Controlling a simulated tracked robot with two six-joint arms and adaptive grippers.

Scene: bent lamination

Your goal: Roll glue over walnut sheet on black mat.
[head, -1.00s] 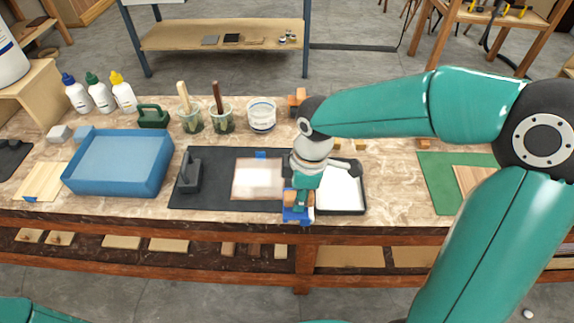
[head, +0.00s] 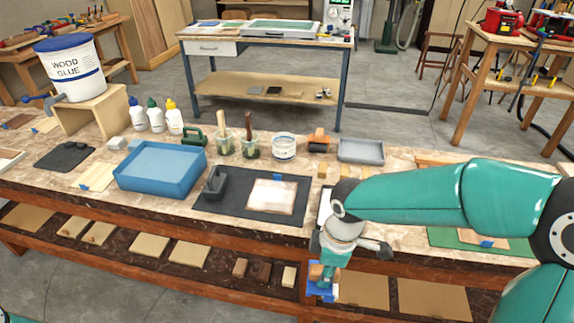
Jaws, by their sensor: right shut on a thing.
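The walnut sheet (head: 271,196) lies on the black mat (head: 236,209) in the middle of the bench. Its face looks pale and whitish, with brownish edges and a bit of blue at its far edge. A dark grey block with a handle (head: 214,184) stands on the mat's left part. My right gripper (head: 321,284) points down at the bench's front edge, right of the mat and apart from the sheet. It is shut on a partly hidden blue and tan thing, seemingly the glue roller. The glue tray (head: 324,206) is mostly behind my right arm. My left gripper is out of view.
A blue tray (head: 160,168) stands left of the mat. Glue bottles (head: 155,116), brush cups (head: 249,147), a white tub (head: 284,147) and a grey tray (head: 360,151) line the back. A wood-glue bucket (head: 73,69) stands at far left; a green mat (head: 445,238) lies right.

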